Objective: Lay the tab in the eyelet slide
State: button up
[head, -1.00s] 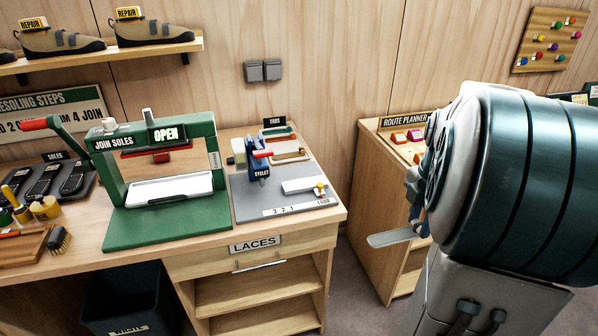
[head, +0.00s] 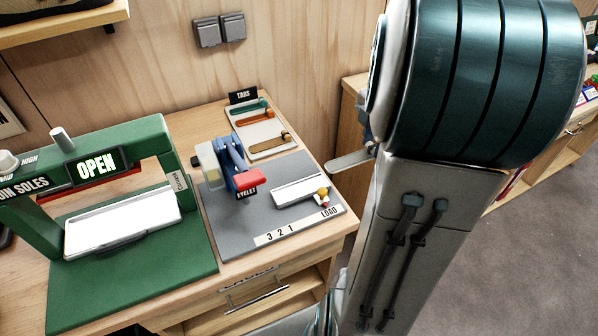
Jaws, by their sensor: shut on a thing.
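A pale grey flat strip, the tab (head: 347,161), sticks out to the left from my gripper (head: 366,148). My gripper is shut on it; the fingers are mostly hidden behind my wrist. The tab is in the air, right of the tab tray, near the bench's right edge. The eyelet slide (head: 296,187) is a white tray on the grey base plate (head: 225,225), beside the LOAD label, and looks empty. A yellow knob (head: 323,191) is at its right end. The blue eyelet press (head: 233,160) with a red end stands left of the slide.
The tab tray (head: 270,146) behind holds green, orange and tan tabs under a TABS sign (head: 243,96). The green sole press (head: 170,170) stands at left, reading OPEN. An open LACES drawer area (head: 255,290) lies below the bench front. Floor is clear at right.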

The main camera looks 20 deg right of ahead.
jog(key=p, duration=0.1)
send_over(319, 183)
notch_tip(319, 183, down, 6)
jog(key=shift+d+f, duration=0.15)
jog(key=shift+f, duration=2.2)
jog(key=shift+f, duration=0.15)
jog(key=o, duration=0.7)
jog(key=shift+c, duration=0.2)
